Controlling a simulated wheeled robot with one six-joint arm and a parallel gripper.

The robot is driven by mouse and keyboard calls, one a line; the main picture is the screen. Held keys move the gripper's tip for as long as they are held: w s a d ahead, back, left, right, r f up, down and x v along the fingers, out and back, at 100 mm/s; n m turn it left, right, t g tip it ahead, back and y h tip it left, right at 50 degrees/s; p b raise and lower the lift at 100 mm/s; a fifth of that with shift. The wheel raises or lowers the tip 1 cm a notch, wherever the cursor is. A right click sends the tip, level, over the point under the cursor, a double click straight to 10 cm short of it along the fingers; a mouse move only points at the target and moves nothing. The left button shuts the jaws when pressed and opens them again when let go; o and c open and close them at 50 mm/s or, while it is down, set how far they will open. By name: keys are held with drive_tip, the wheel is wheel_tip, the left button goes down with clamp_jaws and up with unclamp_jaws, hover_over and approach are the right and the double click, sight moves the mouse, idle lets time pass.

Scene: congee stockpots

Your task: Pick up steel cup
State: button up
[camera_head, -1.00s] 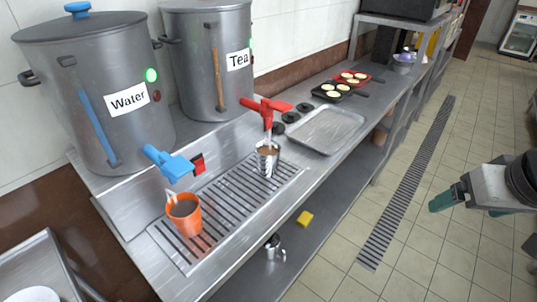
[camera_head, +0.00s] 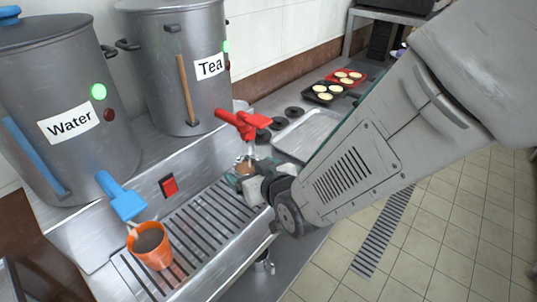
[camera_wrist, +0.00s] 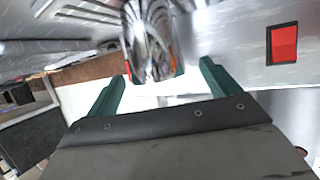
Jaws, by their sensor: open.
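The steel cup (camera_head: 243,167) stands under the red tea tap (camera_head: 243,124) at the far right end of the drip grate. Brown liquid shows at its rim; my gripper and wrist hide most of its body. In the wrist view the shiny cup (camera_wrist: 148,40) lies just ahead of the gap between my two green fingers. My gripper (camera_wrist: 166,70) is open, with a finger toward each side of the cup. In the head view my gripper (camera_head: 240,181) is close against the cup's near side; contact cannot be told.
An orange cup (camera_head: 151,247) with dark liquid stands under the blue water tap (camera_head: 121,196). The Water pot (camera_head: 60,95) and Tea pot (camera_head: 178,75) stand behind. A tray (camera_head: 304,133) lies right of the cup. The grate (camera_head: 190,232) between the cups is clear.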

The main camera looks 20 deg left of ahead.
sight(243, 163)
drive_tip(key=x, duration=0.5)
drive_tip(key=shift+w, duration=0.2)
drive_tip(key=c, duration=1.2)
